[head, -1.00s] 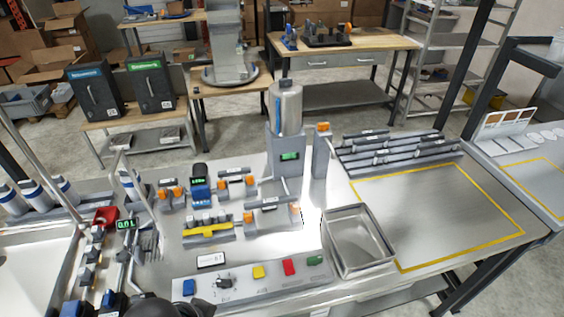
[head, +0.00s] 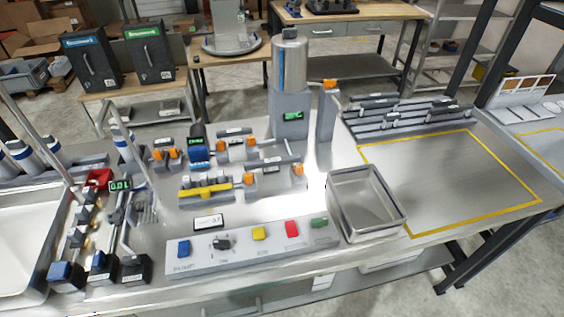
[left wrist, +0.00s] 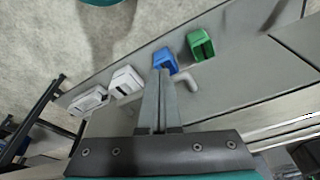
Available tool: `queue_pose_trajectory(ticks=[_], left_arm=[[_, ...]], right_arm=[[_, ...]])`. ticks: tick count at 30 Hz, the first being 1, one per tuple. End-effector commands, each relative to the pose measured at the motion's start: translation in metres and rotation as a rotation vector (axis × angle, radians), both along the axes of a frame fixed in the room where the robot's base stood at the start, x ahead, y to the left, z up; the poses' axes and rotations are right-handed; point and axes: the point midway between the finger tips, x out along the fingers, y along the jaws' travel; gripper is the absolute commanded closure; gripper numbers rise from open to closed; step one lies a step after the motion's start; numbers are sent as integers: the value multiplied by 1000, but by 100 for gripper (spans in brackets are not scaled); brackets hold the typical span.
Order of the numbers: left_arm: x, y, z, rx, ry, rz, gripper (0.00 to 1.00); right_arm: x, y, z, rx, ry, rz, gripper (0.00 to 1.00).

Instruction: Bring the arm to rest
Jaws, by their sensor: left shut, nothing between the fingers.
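My left gripper (left wrist: 160,92) shows in the left wrist view, its two grey fingers together with nothing between them. The fingers point up the picture, near a blue block-like fitting (left wrist: 165,62) and a green one (left wrist: 200,44) along a grey surface. I cannot tell whether the fingertips touch anything. In the head view neither gripper shows.
The head view shows a steel bench with a button panel (head: 250,247), an empty metal tray (head: 366,204), a tall cylinder dispenser (head: 290,90) and a clear yellow-outlined area (head: 450,185). Two white fittings (left wrist: 126,82) lie left of the fingers in the wrist view.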

Motion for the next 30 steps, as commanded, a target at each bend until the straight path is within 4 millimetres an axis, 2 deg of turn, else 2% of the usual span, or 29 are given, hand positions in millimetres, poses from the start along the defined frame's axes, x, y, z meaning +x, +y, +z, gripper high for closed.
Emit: queue_pose_trajectory(ticks=[1,6,12,18,21,24,30], left_arm=[[-6,1,-35,1,15,-2,100],[-30,4,-118,5,44,-7,100],[-69,9,-206,8,77,-15,100],[-117,18,-280,14,110,-22,100],[-140,22,-307,16,123,-25,100],[-158,26,-324,17,132,-28,100],[-174,29,-336,19,139,-31,100]], right_arm=[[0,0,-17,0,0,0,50],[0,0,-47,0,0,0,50],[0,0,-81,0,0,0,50],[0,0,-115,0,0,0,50],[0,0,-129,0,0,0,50],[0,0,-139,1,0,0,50],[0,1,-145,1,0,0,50]])
